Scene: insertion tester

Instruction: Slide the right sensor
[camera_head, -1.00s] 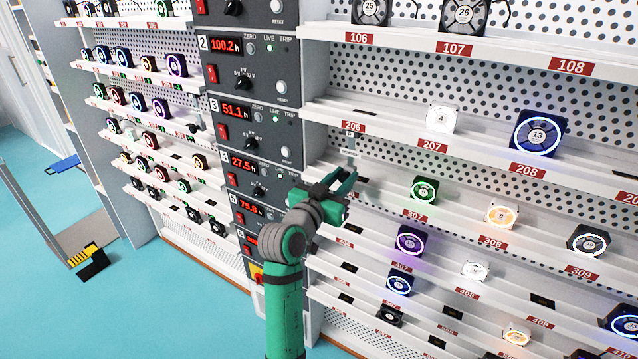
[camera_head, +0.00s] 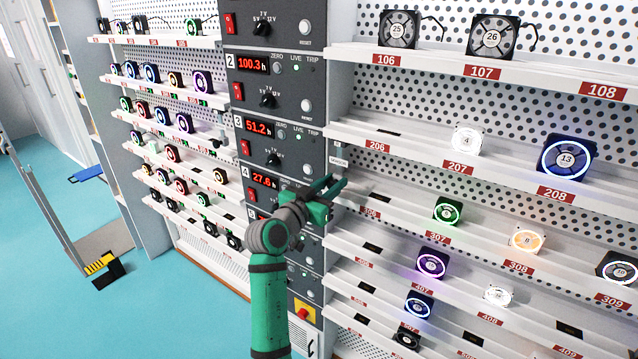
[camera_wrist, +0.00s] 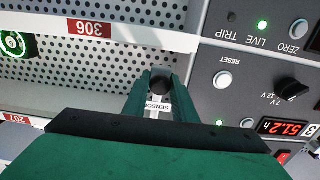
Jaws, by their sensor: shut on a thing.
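The right sensor (camera_wrist: 158,108) is a small piece with a dark round knob and a white label reading SENSOR. In the wrist view it sits between the two green fingers of my gripper (camera_wrist: 160,88), which is shut on it. In the head view its white label (camera_head: 339,161) shows at the left end of the right-hand shelves, just above my gripper (camera_head: 336,186), near the dark control column. The fingers hide part of the sensor's lower end, and I cannot see clearly how it is mounted.
The control column (camera_head: 285,140) with red displays, knobs and switches stands just left of my gripper. Right shelves (camera_head: 480,165) carry several numbered fans, including a green-lit fan (camera_head: 448,211). Left shelves (camera_head: 165,150) hold more fans. Teal floor (camera_head: 50,290) is open at lower left.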

